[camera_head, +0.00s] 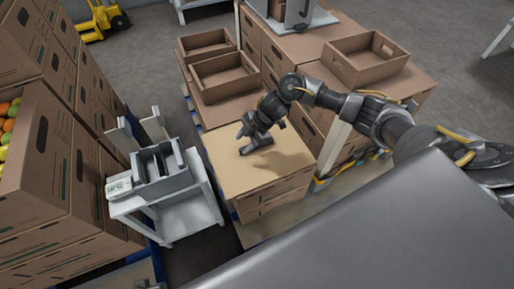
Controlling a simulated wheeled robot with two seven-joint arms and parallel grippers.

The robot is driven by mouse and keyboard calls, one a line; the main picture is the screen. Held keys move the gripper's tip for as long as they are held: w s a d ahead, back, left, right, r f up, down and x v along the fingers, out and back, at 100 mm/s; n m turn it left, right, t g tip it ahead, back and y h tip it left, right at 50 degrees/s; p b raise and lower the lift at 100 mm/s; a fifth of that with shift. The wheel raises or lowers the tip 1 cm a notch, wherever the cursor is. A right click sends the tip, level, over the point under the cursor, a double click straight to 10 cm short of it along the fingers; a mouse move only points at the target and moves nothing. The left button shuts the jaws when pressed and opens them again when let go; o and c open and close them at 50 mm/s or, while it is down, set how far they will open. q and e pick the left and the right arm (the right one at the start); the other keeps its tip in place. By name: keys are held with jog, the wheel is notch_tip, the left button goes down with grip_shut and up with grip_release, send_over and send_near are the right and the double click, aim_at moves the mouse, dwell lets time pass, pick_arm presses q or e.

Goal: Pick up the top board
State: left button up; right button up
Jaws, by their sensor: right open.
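A flat light-tan board (228,178) lies level on top of a stack of brown cartons in the middle of the view. My right gripper (242,145) is open and empty over the far half of the board, its fingers pointing left. A dark shadow of the arm falls on the board beside it. I cannot tell whether the fingers touch the board. The gripper and wrist hide a part of the board's far right area. My left gripper is not in view.
Open empty cartons (222,75) stand behind the board. More stacked cartons with an open box (365,58) stand at the right. A white stand with a grey scale (160,175) is close on the left.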

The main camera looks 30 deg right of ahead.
jog(key=d+r+m+g+h, duration=0.15)
jog(key=d+r, duration=0.35)
jog(key=d, duration=0.5)
jog(key=shift+n+g+y, duration=0.25)
jog(key=shift+g, duration=0.1)
jog(key=shift+w+b+x, duration=0.2)
jog(key=shift+x, duration=1.4)
jog(key=shift+w+b+x, duration=0.2)
jog(key=shift+x, duration=1.4)
jog(key=x, duration=0.5)
jog(key=shift+d+b, duration=0.1)
jog(key=shift+b, duration=0.3)
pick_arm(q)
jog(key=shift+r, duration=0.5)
pick_arm(e)
jog(key=shift+r, duration=0.15)
grip_shut()
